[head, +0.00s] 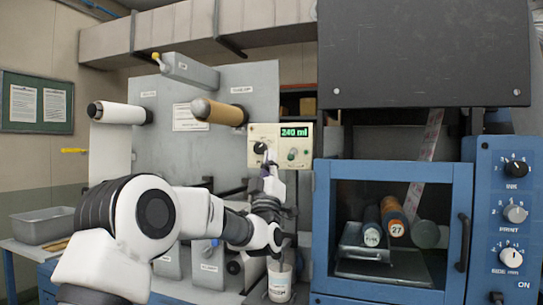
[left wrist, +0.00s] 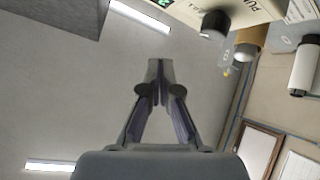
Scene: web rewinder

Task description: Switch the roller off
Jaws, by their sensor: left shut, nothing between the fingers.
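In the left wrist view the shut fingertips (left wrist: 160,68) are apart from the black knob (left wrist: 214,23). A white roll (head: 118,113) and a brown roll (head: 218,112) sit on the grey machine plate. My right gripper is not in view.
A blue cabinet (head: 322,225) with a window stands at the right, with rolls (head: 393,218) inside. A blue panel (head: 482,190) with several knobs and an ON label is beside it. A cup (head: 279,284) stands below my left gripper. A metal tray (head: 40,226) is far left.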

